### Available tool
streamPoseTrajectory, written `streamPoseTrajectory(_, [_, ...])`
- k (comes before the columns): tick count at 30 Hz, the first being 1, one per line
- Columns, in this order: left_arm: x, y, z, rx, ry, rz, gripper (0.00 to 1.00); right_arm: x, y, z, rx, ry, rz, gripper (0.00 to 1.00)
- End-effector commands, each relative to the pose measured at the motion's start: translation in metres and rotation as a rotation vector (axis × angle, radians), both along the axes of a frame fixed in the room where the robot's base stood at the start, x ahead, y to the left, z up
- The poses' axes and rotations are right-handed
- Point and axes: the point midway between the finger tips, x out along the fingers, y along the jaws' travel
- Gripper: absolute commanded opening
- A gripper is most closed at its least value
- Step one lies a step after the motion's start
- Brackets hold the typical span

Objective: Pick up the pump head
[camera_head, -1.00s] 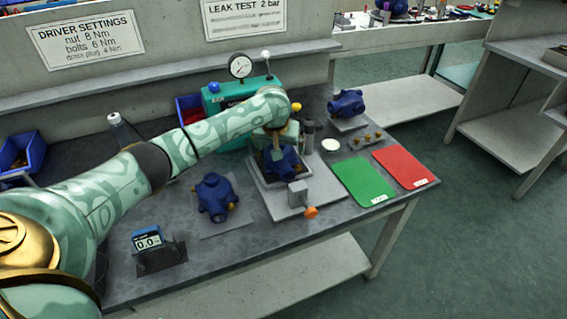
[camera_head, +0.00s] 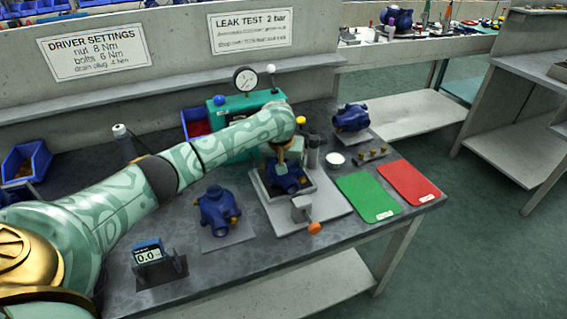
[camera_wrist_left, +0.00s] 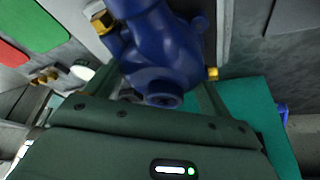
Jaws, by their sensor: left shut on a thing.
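A dark blue pump head (camera_head: 288,181) with brass fittings sits in the fixture (camera_head: 333,205) on the workbench. My left gripper (camera_head: 283,160) reaches it from above, and its fingers are partly hidden by the wrist and the pump head. In the left wrist view the pump head (camera_wrist_left: 165,50) fills the space between the two fingers, and the gripper is shut on it. I cannot tell whether the pump head is clear of the fixture. My right gripper is not in view.
Another blue pump (camera_head: 217,207) stands on a plate left of the fixture, and a third (camera_head: 350,117) is at the back right. A green mat (camera_head: 367,197) and a red mat (camera_head: 408,182) lie empty at the right. A digital display (camera_head: 148,255) stands at the front left.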

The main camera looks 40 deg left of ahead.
Motion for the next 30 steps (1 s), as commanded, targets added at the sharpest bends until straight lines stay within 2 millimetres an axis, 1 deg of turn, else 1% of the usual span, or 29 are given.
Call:
streamPoseTrajectory(1, [0.001,0.0,0.016,-0.002,-0.008,0.001,0.53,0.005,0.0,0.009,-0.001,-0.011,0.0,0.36])
streamPoseTrajectory(4, [-0.001,-0.002,0.036,-0.003,-0.01,-0.002,0.53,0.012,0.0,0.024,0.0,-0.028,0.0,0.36])
streamPoseTrajectory(7, [-0.016,-0.01,0.058,-0.002,-0.011,-0.004,0.53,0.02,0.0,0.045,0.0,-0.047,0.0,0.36])
streamPoseTrajectory(12, [-0.046,-0.028,0.102,-0.001,-0.012,-0.004,0.53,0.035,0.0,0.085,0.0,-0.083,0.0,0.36])
streamPoseTrajectory(15, [-0.071,-0.042,0.109,-0.001,-0.008,-0.005,0.53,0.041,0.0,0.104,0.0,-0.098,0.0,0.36])
streamPoseTrajectory(18, [-0.09,-0.053,0.116,-0.001,-0.008,-0.004,0.53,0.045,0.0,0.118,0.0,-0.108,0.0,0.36])
streamPoseTrajectory(21, [-0.104,-0.062,0.12,-0.001,-0.006,-0.003,0.53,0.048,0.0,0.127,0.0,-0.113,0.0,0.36])
streamPoseTrajectory(25, [-0.115,-0.069,0.124,-0.003,-0.005,-0.002,0.53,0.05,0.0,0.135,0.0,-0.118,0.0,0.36])
streamPoseTrajectory(30, [-0.12,-0.072,0.131,-0.001,-0.005,0.0,0.53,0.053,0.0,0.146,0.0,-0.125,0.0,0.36])
